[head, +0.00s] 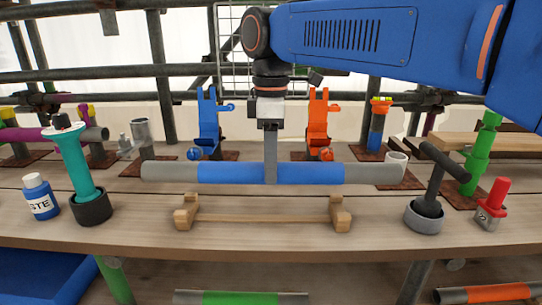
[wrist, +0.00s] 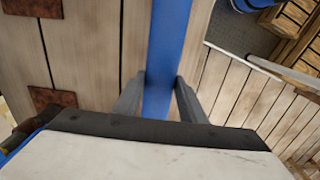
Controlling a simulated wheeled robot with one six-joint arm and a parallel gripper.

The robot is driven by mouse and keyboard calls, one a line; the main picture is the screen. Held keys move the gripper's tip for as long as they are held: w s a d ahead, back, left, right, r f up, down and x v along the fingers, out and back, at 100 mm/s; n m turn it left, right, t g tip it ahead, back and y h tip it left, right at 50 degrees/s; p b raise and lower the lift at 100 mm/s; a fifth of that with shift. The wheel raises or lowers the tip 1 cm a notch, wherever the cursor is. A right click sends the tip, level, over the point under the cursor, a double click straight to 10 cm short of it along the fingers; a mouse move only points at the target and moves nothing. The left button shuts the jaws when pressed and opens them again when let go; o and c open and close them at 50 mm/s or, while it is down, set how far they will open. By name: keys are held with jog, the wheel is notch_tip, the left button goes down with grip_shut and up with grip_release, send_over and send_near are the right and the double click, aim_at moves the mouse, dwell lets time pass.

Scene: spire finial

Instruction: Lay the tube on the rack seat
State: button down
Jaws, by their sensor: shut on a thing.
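My gripper (head: 270,168) is shut on the middle of a grey tube with a blue central band (head: 230,173). The tube is level and runs left to right, held above the table and behind the rack in the head view. The wrist view shows the blue band (wrist: 168,50) between my two fingers (wrist: 160,98). The wooden rack seat (head: 262,218) stands near the table's front edge, with a notched block at each end joined by a thin rod. The rack is empty. The tube's exact height above the table is hard to tell.
A teal post in a dark cup (head: 80,170) and a blue paste bottle (head: 40,196) stand left of the rack. A dark T-shaped tool in a grey cup (head: 428,200) and a red-topped block (head: 491,205) stand right. Blue (head: 208,125) and orange (head: 318,125) brackets stand behind.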

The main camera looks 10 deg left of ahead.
jog(key=shift+f, duration=3.45)
jog(key=shift+c, duration=2.2)
grip_release()
jog(key=shift+f, duration=0.1)
jog(key=shift+r, duration=4.5)
